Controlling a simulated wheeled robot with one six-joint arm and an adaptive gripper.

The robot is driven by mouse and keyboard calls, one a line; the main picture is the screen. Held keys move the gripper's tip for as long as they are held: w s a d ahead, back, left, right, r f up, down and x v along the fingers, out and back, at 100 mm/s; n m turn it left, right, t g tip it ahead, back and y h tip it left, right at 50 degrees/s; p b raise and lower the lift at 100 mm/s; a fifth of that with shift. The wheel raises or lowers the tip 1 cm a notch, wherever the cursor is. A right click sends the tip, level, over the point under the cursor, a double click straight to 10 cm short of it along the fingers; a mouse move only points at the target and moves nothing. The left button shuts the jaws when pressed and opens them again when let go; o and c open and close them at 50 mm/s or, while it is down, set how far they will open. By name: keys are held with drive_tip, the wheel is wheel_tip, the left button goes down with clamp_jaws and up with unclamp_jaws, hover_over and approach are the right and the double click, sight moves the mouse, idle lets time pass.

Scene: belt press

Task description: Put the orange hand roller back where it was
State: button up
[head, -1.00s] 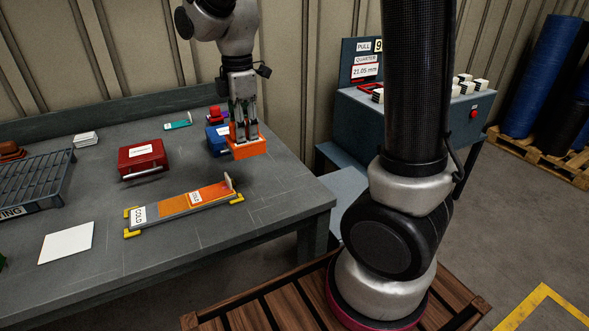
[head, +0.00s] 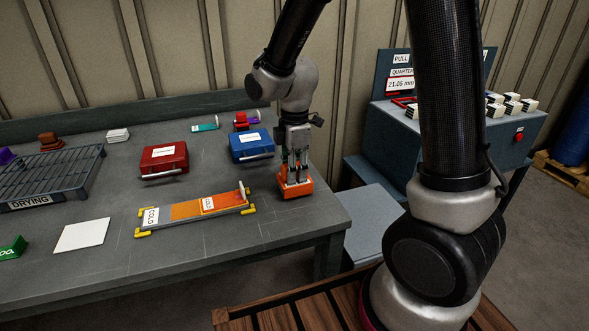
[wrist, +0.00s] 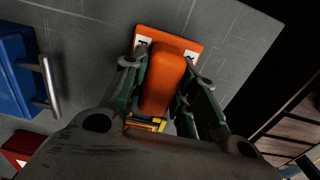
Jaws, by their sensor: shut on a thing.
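The orange hand roller (head: 297,190) is between the fingers of my gripper (head: 295,172), near the right edge of the grey table. My gripper is shut on its raised orange body. In the wrist view the roller (wrist: 165,85) shows a flat orange base with small white labels, and a finger lies along each side. It is at or just above the table top; I cannot tell whether it touches. Its underside is hidden.
A blue case (head: 250,147) stands close behind and left of the roller. A COLD board (head: 190,212) with yellow corner brackets lies to the left. A red case (head: 164,160) and a drying rack (head: 50,175) are farther left. The table's front right is bare.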

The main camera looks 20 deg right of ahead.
drive_tip(key=shift+f, duration=0.2)
drive_tip(key=shift+s+f, duration=0.25)
drive_tip(key=shift+f, duration=0.1)
clamp_jaws()
drive_tip(key=o, duration=1)
unclamp_jaws()
drive_tip(key=shift+f, duration=0.1)
drive_tip(key=shift+c, duration=0.2)
drive_tip(key=shift+o, duration=0.6)
drive_tip(key=shift+f, duration=0.1)
drive_tip(key=shift+w, duration=0.1)
